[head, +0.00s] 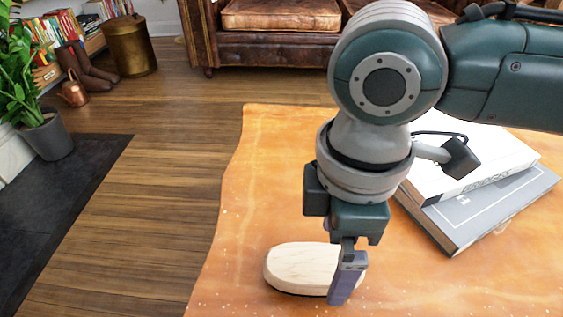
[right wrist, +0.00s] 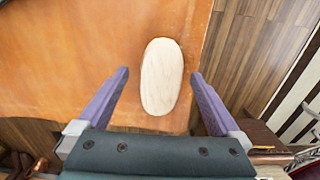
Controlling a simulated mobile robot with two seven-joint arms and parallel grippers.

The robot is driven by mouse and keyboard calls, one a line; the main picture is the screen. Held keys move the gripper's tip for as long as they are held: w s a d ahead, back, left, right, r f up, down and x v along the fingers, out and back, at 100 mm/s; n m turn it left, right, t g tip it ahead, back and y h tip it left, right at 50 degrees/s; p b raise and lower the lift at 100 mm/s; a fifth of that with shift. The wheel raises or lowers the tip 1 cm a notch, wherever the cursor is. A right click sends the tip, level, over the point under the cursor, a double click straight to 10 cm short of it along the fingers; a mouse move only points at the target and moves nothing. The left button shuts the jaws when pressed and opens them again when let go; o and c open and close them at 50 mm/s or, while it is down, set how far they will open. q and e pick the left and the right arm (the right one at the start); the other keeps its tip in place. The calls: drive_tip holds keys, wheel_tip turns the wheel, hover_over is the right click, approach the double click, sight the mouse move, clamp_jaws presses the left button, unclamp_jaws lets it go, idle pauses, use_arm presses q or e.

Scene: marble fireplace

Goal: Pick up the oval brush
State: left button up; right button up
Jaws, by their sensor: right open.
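The oval brush (head: 295,266) is a pale wooden oval lying on the orange table near its left edge in the head view. My right gripper (head: 347,285) points down at the brush's right end and hides part of it. In the right wrist view the brush (right wrist: 161,77) lies lengthwise between the two purple fingers of my open right gripper (right wrist: 158,80), with a gap on each side. The fingers do not appear to touch it. Its bristles are not visible. My left gripper is not in view.
The orange table (head: 262,180) is mostly bare around the brush. A white book (head: 500,155) lies on a grey book (head: 490,212) to the right of my arm. Wooden floor (head: 165,200) lies beyond the table's left edge, and a leather sofa (head: 280,45) stands behind.

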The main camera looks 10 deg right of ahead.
sight(331, 263)
wheel_tip(331, 263, down, 4)
drive_tip(key=shift+s+b, duration=0.15)
drive_tip(key=shift+b, duration=0.9)
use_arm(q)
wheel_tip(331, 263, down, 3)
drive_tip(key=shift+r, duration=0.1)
use_arm(e)
drive_tip(key=shift+r, duration=0.1)
drive_tip(key=shift+c, duration=0.6)
drive_tip(key=c, duration=1.3)
